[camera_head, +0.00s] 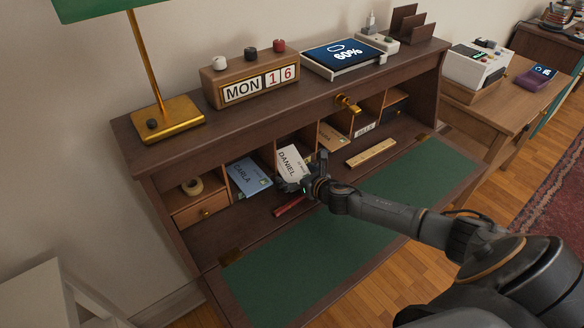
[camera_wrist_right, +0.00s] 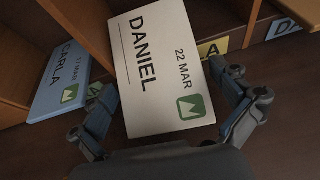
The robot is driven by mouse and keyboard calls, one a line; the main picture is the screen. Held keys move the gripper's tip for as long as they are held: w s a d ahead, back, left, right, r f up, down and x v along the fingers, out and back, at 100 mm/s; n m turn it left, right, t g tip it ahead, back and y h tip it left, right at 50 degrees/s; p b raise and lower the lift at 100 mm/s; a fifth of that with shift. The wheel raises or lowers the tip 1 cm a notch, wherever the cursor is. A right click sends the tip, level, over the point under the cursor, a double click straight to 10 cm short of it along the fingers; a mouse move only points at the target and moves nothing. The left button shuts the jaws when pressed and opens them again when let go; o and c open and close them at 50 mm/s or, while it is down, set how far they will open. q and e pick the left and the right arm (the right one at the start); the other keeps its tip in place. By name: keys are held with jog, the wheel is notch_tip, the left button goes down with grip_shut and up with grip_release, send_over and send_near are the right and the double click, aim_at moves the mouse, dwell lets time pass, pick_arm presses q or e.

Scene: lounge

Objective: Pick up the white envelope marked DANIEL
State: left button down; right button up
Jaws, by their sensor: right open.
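The white envelope marked DANIEL (camera_head: 291,163) leans in a pigeonhole of the dark wooden desk (camera_head: 155,152). In the right wrist view the envelope (camera_wrist_right: 150,75) shows its name, the text 22 MAR and a green stamp. My right gripper (camera_head: 292,187) is at the lower end of the envelope. In the wrist view its fingers (camera_wrist_right: 165,118) are open, one on each side of the envelope's lower part. I cannot tell whether either finger touches it. My left gripper is not in view.
A blue envelope marked CARLA (camera_head: 246,177) stands in the pigeonhole to the left. A red object (camera_head: 291,206) lies below the gripper, and a wooden ruler-like bar (camera_head: 371,153) lies to the right. The green writing surface (camera_head: 300,270) is clear.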

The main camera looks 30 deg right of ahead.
jog(key=c, duration=0.8)
jog(key=shift+c, duration=0.2)
jog(key=shift+s+r, duration=0.1)
jog(key=shift+r, duration=0.05)
